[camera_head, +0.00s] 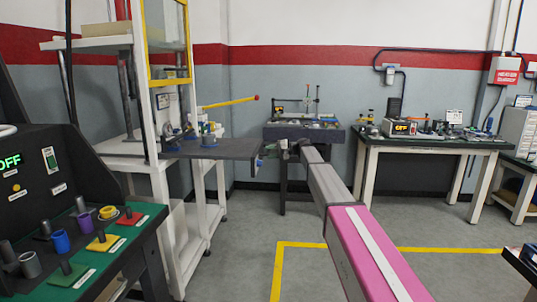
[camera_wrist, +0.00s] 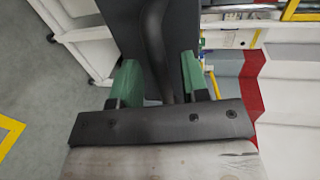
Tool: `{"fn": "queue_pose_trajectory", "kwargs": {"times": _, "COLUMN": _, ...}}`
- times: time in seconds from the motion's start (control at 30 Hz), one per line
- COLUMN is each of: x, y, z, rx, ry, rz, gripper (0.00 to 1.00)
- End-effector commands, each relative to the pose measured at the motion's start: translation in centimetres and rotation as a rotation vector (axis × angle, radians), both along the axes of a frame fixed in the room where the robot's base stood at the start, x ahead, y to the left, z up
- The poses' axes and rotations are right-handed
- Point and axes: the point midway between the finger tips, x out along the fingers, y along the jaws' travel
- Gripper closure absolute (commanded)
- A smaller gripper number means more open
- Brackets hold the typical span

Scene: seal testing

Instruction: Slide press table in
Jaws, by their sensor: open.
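The press table (camera_head: 225,149) is a dark grey slab. In the head view it sticks out to the right of the white press frame (camera_head: 157,120). In the wrist view the table is a dark plate (camera_wrist: 121,22), with a dark curved handle (camera_wrist: 155,28) along it. In the wrist view the green fingers of my gripper (camera_wrist: 158,76) are apart, one on each side of the handle. I cannot tell whether either finger touches it.
A yellow lever (camera_head: 230,102) juts from the press above the table. A dark workbench (camera_head: 300,131) with equipment stands behind my gripper. Another bench (camera_head: 425,143) stands at the right, and a control console (camera_head: 75,225) at the left front. The floor (camera_head: 245,225) between them is clear.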

Motion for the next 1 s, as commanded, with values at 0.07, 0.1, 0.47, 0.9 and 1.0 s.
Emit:
{"fn": "queue_pose_trajectory", "kwargs": {"times": 0.07, "x": 0.0, "y": 0.6, "z": -0.1, "rx": 0.000, "ry": 0.000, "rz": 0.000, "gripper": 0.59}}
{"fn": "queue_pose_trajectory", "kwargs": {"times": 0.1, "x": 0.0, "y": 0.8, "z": -0.2, "rx": 0.000, "ry": 0.000, "rz": 0.000, "gripper": 0.59}}
{"fn": "queue_pose_trajectory", "kwargs": {"times": 0.47, "x": 0.1, "y": 1.2, "z": -0.3, "rx": 0.000, "ry": 0.000, "rz": 0.000, "gripper": 0.59}}
{"fn": "queue_pose_trajectory", "kwargs": {"times": 0.9, "x": 0.1, "y": 1.6, "z": -0.3, "rx": -0.001, "ry": 0.000, "rz": 0.000, "gripper": 1.00}}
{"fn": "queue_pose_trajectory", "kwargs": {"times": 1.0, "x": 0.1, "y": 2.6, "z": -0.3, "rx": -0.001, "ry": -0.001, "rz": 0.001, "gripper": 1.00}}
